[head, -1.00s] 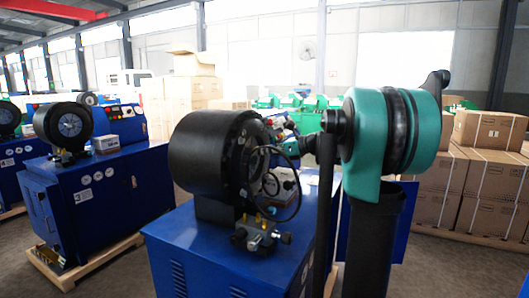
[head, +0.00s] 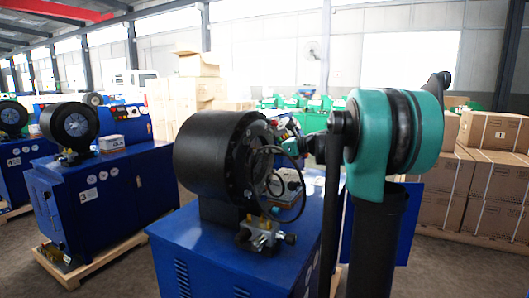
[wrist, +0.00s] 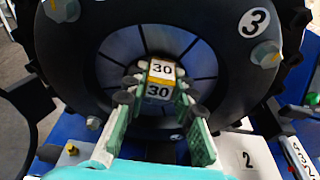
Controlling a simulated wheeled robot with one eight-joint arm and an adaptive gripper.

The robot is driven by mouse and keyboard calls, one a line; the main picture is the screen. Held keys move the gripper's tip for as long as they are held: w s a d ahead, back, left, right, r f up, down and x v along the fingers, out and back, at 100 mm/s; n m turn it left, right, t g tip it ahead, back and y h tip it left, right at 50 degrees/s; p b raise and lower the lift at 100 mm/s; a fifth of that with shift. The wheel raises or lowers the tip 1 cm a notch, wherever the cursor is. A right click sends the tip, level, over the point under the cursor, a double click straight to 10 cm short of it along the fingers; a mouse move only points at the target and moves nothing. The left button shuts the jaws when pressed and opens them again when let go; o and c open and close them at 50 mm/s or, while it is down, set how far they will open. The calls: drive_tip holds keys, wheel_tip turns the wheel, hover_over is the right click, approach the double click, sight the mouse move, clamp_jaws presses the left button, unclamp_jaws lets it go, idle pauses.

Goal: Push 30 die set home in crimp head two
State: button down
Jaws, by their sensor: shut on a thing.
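Grey segments ring the opening. A "3" disc is on the head's face, and a "2" is on a pale block below right.
The near head stands on a blue cabinet (head: 235,255), with a looped black cable (head: 303,195) and brass fittings (head: 258,235) at its front. Another crimp machine marked 3 (head: 110,195) stands to the left. Cardboard boxes (head: 480,200) are stacked at right. Floor is open between the machines.

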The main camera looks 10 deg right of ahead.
drive_tip(key=shift+w+a, duration=0.2)
drive_tip(key=shift+a, duration=0.15)
drive_tip(key=c, duration=1.2)
unclamp_jaws()
drive_tip(key=v, duration=1.2)
